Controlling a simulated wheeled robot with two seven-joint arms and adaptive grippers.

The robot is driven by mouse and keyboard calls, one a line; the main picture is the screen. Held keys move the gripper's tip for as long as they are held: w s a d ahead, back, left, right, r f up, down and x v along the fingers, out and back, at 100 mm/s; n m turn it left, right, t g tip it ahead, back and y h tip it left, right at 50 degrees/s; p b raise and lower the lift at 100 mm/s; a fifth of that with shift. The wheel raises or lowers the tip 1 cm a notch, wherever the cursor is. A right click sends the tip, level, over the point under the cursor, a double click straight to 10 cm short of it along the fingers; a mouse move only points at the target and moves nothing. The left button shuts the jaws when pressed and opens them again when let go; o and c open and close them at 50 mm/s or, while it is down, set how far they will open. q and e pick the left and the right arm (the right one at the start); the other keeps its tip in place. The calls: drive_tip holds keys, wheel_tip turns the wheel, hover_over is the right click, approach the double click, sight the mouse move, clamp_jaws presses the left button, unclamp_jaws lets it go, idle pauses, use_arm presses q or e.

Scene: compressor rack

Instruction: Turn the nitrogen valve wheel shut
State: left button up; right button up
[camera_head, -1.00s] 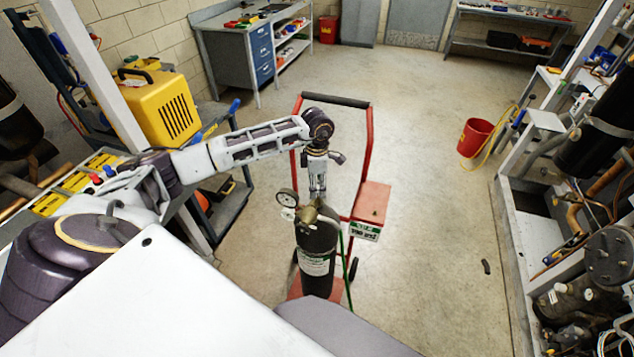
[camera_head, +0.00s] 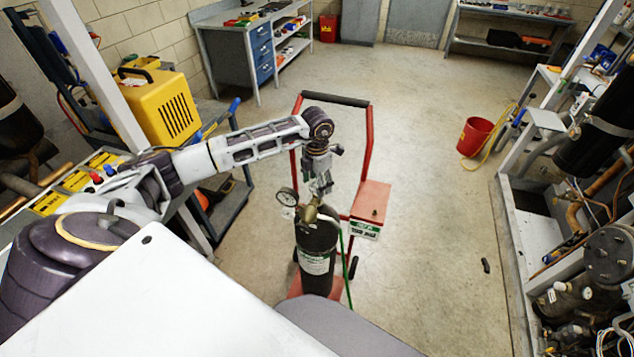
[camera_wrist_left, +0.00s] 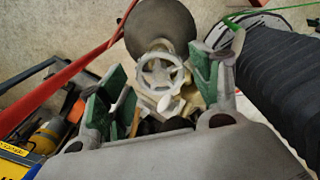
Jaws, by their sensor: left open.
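The nitrogen cylinder (camera_head: 316,252) is dark with a green-and-white label and stands upright on a red cart in the head view. Its brass valve (camera_head: 309,214) is at the top, with a round gauge (camera_head: 286,197) at its left. The pale spoked valve wheel (camera_wrist_left: 162,73) shows in the left wrist view, with the cylinder's rounded top behind it. My left gripper (camera_head: 322,188) is just above the valve in the head view. In the wrist view its green-padded fingers (camera_wrist_left: 158,92) are open, one on each side of the wheel. I cannot tell whether they touch it. My right gripper is not in view.
The red cart frame (camera_head: 369,150) rises behind the cylinder and carries a red box (camera_head: 371,200). A green hose (camera_head: 343,262) runs down beside the cylinder. A yellow machine (camera_head: 163,108) stands at left; a red bucket (camera_head: 476,136) stands on open floor at right.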

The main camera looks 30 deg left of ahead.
use_arm(q)
drive_tip(key=shift+n, duration=0.6)
drive_tip(key=c, duration=0.8)
